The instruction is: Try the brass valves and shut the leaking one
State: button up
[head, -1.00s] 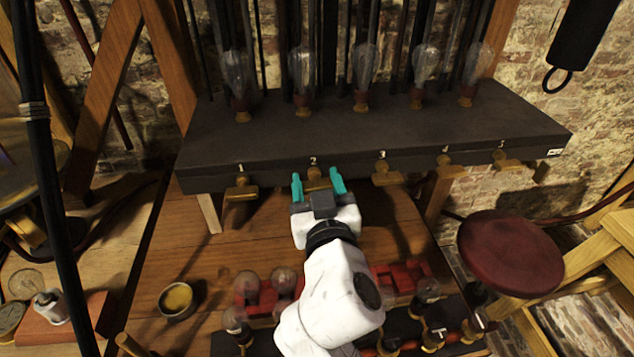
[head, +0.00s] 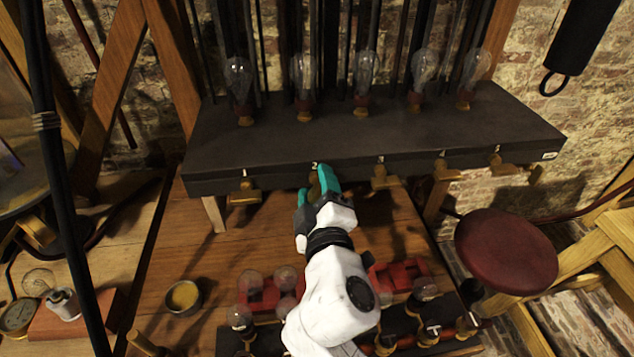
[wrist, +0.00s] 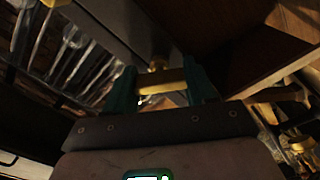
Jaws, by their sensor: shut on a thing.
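A row of brass valves runs along the front of a dark shelf, under white numbers 1 to 5. In the head view my gripper (head: 314,183), with teal fingers, is at valve 2, its fingers tilted around the handle and mostly hiding it. In the wrist view the brass handle of valve 2 (wrist: 163,88) lies between the two fingers, and my gripper is shut on it. Valve 1 (head: 244,192) is to the left. Valve 3 (head: 384,177), valve 4 (head: 447,170) and valve 5 (head: 503,167) are to the right, untouched.
Glass bulbs stand on the dark shelf (head: 400,125) above the valves. The wooden table (head: 215,270) below carries a small bowl (head: 183,296), red blocks (head: 400,272) and more bulbs near my arm. A red stool (head: 505,250) stands at the right.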

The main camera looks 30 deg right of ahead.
jog(key=n+p, duration=0.1)
jog(key=n, duration=0.2)
jog(key=shift+n, duration=0.3)
jog(key=shift+a+f+n+p, duration=0.1)
jog(key=shift+n+p, duration=0.75)
jog(key=shift+n, duration=0.65)
jog(key=o, duration=1)
jog(key=shift+o, duration=0.2)
jog(key=b+v, duration=0.2)
jog(key=v, duration=0.8)
jog(key=shift+s+b, duration=0.4)
jog(key=shift+a, duration=0.1)
